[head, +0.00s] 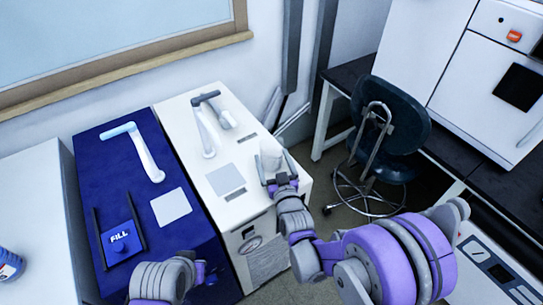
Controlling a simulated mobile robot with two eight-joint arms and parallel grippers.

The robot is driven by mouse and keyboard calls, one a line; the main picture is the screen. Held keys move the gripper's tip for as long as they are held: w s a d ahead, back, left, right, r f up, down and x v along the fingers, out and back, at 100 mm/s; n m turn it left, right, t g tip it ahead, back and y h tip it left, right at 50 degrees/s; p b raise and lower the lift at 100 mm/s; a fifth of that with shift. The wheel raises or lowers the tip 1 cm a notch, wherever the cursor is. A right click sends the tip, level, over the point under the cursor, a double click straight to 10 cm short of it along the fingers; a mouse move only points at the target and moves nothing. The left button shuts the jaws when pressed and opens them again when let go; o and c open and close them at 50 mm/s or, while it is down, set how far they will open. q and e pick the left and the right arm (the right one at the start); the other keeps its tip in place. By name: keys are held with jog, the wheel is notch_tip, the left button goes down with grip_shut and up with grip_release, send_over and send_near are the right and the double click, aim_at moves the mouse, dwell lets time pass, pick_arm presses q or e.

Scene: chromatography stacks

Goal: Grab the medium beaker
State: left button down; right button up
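A pale, whitish beaker (271,155) stands near the right edge of the white cabinet top. I cannot tell its size class for sure. My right gripper (276,171) reaches up from the lower right and is right at the beaker. Its two dark fingers are spread, one toward each side of the beaker, and the beaker's lower part is partly hidden by them. I cannot tell whether they touch it. My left gripper (208,273) is low in the view, over the front of the blue cabinet. Its fingers are too small and hidden to read.
The white cabinet (185,113) carries a tap (205,130) and a grey plate (226,180). The blue cabinet (100,165) beside it has another tap (145,155) and a FILL panel (122,240). A dark chair (392,130) stands to the right.

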jog(key=c, duration=1)
